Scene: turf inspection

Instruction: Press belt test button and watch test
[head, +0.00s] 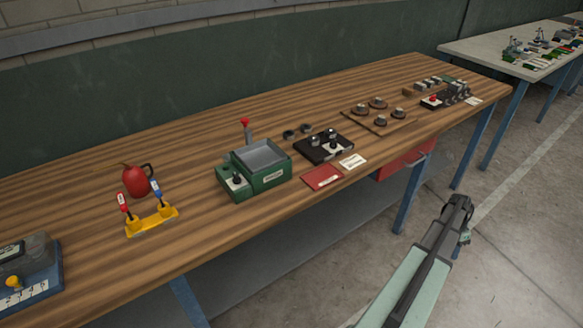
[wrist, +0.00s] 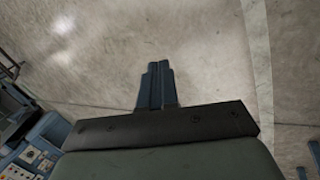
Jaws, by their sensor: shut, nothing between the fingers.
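My gripper shows in the wrist view (wrist: 158,68), its two dark fingers together and empty, with bare floor beyond them. In the head view, the end of my arm (head: 459,205) hangs over the floor in front of the wooden bench (head: 340,95), apart from everything on it. I cannot tell which control is the belt test button. A small dark device with a red button (head: 432,99) stands near the bench's right end. A green box with a grey tray top (head: 262,172) and a black knob stands mid-bench. The wrist view shows part of a blue panel with knobs (wrist: 35,158) at lower left.
The bench also holds a red oil can (head: 136,181), a yellow stand with two tagged holders (head: 152,222), a black block with knobs (head: 323,148) and a board of round parts (head: 378,122). A red drawer (head: 405,160) hangs underneath. Another table (head: 478,50) stands behind right.

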